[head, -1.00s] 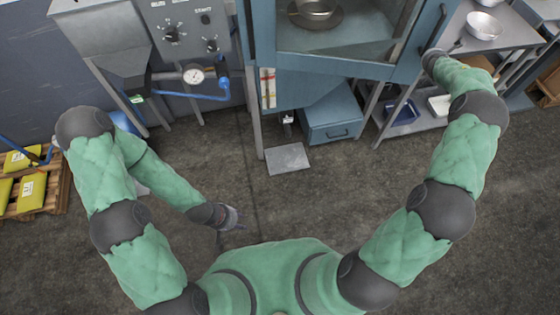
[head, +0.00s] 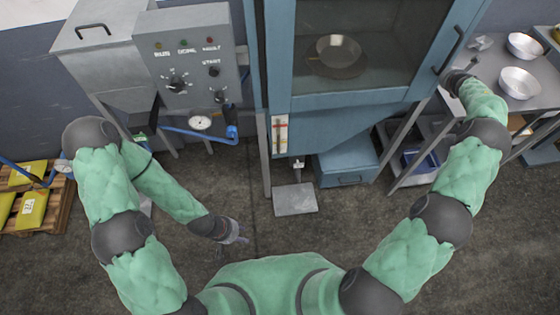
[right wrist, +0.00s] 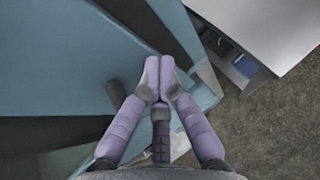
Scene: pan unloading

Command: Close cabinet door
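The blue cabinet door (head: 345,106) has a large glass window and a dark vertical handle (head: 449,50) on its right side. It stands nearly flush with the cabinet's front; I cannot tell if it is fully shut. A round metal pan (head: 338,50) shows through the glass. My right gripper (head: 452,80) is at the door's lower right edge, below the handle. In the right wrist view its purple fingers (right wrist: 159,70) are together, with nothing seen between them, against or just over the door's edge. My left gripper (head: 236,234) hangs low over the floor, away from the cabinet; its fingers are too small to judge.
A grey control box (head: 190,60) with knobs and a gauge (head: 200,123) stands left of the cabinet. A metal table (head: 490,62) with two bowls is at the right, close to my right arm. A grey foot plate (head: 295,199) lies below the cabinet. The floor in front is clear.

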